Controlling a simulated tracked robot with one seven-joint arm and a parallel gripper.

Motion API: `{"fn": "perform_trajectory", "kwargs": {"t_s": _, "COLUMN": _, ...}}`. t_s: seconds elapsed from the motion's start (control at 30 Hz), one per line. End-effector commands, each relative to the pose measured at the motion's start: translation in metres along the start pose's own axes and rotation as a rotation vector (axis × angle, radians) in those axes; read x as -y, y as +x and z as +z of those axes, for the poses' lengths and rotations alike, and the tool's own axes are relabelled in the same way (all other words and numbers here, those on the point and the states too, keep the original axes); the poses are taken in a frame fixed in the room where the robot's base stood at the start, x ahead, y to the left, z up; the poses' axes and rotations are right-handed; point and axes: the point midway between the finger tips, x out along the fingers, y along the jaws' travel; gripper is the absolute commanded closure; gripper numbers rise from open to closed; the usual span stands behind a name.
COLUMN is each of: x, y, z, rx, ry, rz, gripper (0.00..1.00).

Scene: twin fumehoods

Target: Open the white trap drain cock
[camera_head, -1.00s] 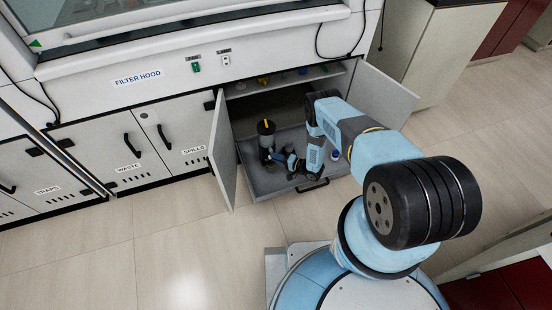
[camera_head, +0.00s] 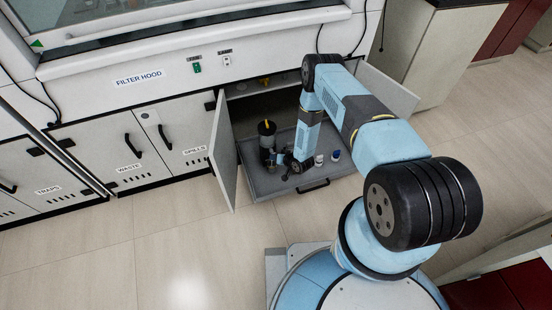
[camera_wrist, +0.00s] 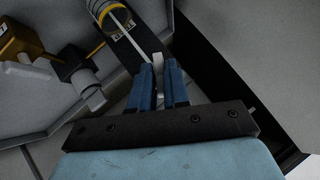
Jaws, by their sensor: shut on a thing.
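My gripper (camera_wrist: 159,76) shows in the wrist view with its two blue fingers close together. A small white piece (camera_wrist: 157,60), which looks like the cock's handle, sits between the fingertips, and the gripper is shut on it. A dark trap body with a yellow band and a small label (camera_wrist: 122,29) lies just beyond the fingers; I cannot read the label surely. In the head view a dark upright trap with a yellow top (camera_head: 267,130) stands on the pulled-out tray, left of my gripper (camera_head: 287,160). The cock itself is too small to make out there.
The grey tray (camera_head: 262,185) sticks out of the open cabinet, between a left door (camera_head: 223,150) and a right door (camera_head: 392,88). Two small bottles (camera_head: 336,155) (camera_head: 319,160) stand on the tray right of my arm. A yellow-brown fitting (camera_wrist: 22,38) shows at the wrist view's upper left.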

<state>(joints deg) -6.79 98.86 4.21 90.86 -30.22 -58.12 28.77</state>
Motion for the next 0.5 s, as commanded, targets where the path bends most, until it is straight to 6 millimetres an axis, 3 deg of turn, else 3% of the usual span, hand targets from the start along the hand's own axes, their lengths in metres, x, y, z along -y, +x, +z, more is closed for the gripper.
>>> {"fn": "perform_trajectory", "kwargs": {"t_s": 0.5, "x": 0.0049, "y": 0.0007, "z": 0.0031, "rx": 0.004, "ry": -0.256, "rz": 0.255, "gripper": 1.0}}
